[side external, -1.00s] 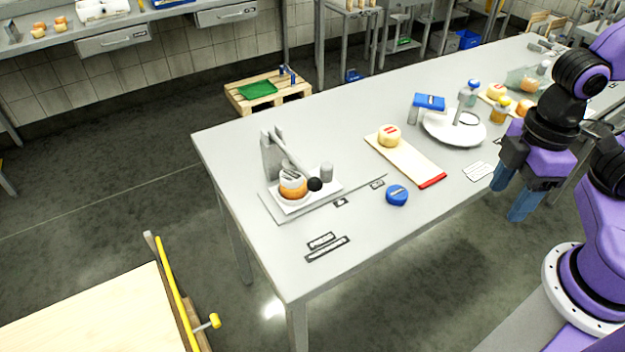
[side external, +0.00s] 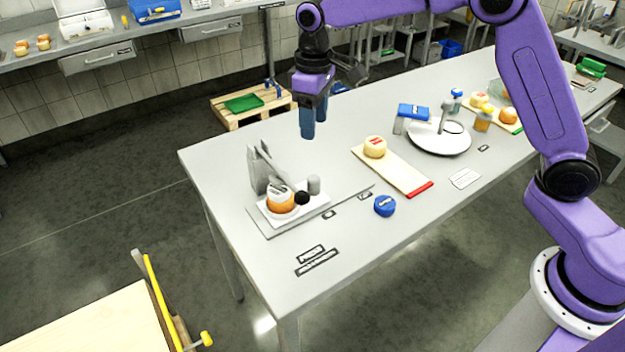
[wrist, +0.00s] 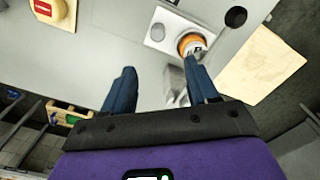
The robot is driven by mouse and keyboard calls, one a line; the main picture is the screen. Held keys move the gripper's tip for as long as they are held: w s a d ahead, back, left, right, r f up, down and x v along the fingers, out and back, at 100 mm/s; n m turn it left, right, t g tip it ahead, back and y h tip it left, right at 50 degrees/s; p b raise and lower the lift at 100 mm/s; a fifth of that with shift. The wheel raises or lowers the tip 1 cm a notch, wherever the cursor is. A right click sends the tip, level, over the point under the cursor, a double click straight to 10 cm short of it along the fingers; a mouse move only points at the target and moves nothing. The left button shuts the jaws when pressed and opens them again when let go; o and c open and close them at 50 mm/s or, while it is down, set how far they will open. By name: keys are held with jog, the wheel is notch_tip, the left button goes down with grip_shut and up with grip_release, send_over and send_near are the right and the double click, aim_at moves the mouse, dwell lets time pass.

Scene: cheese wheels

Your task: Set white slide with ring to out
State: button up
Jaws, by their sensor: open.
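The white slide (side external: 316,206) lies on a flat grey base plate (side external: 352,200) near the left end of the table. An orange cheese wheel (side external: 281,201) with a pale top sits on it; a ring around the cheese is too small to make out surely. A grey upright press with a lever and black ball knob (side external: 302,198) stands behind it. My gripper (side external: 314,124) is open and empty, pointing down above the table's back edge, behind and right of the press. In the wrist view, the slide (wrist: 166,36) and cheese (wrist: 187,46) lie beyond my fingertips (wrist: 158,72).
A small grey cylinder (side external: 314,185) stands at the slide's back right. Label plates (side external: 316,263) lie in front. A blue round item (side external: 384,205), a board with cheese (side external: 405,174) and a white turntable (side external: 440,146) lie to the right.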

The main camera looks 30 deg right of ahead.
aim_at(312, 177)
jog(key=f, duration=1.7)
jog(key=shift+w+f, duration=0.3)
jog(key=shift+w, duration=0.05)
